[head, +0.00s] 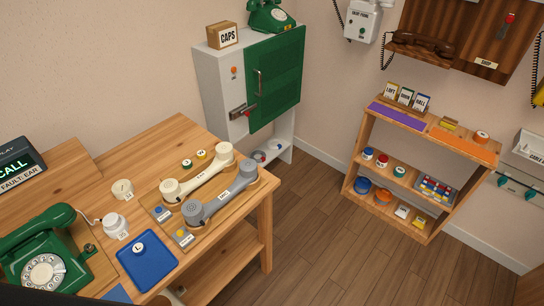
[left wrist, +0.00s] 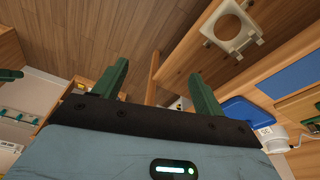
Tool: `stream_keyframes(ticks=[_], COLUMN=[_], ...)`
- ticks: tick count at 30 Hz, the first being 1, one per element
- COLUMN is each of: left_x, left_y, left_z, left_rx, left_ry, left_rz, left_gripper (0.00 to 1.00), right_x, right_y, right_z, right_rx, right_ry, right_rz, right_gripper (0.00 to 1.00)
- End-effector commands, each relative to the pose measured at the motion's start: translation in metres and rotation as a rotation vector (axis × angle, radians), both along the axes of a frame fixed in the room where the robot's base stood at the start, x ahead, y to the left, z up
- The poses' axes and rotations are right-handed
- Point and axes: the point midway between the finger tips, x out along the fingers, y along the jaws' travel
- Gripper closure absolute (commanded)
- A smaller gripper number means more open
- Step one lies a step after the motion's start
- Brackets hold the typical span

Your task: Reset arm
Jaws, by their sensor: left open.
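My left gripper (left wrist: 160,82) shows in the left wrist view, its two dark green fingers spread apart with nothing between them. Wooden floor and a wooden table leg show behind the fingers, and the blue tray (left wrist: 242,112) is to their right. Neither gripper shows in the head view. My right gripper is not clearly seen in either view; a small dark green piece at the left edge of the left wrist view cannot be identified.
The wooden table (head: 141,147) holds a green dial phone (head: 42,272), a cream handset (head: 197,174), a grey handset (head: 219,196) and a blue tray (head: 150,262). Beyond stand a cabinet with a green door (head: 275,80) and a low shelf (head: 372,138). Open floor (head: 325,225) lies between.

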Motion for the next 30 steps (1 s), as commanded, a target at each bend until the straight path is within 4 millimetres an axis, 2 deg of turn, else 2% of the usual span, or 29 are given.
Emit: stream_keyframes(ticks=[5,17,24,30], left_x=[-0.028,0.007,0.028,0.035], left_y=[0.023,0.014,0.006,0.000], left_z=[0.011,-0.032,-0.067,-0.085], left_rx=[0.031,-0.029,-0.092,-0.143], left_ry=[0.010,-0.190,-0.388,-0.542], left_rz=[0.183,0.179,0.171,0.165], left_gripper=[0.29,0.29,0.29,0.29], right_x=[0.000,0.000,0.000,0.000], right_y=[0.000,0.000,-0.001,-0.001], right_z=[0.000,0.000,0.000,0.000], right_rx=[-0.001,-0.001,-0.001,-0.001], right_ry=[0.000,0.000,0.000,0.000], right_rz=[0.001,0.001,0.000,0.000], right_gripper=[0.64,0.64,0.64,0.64])
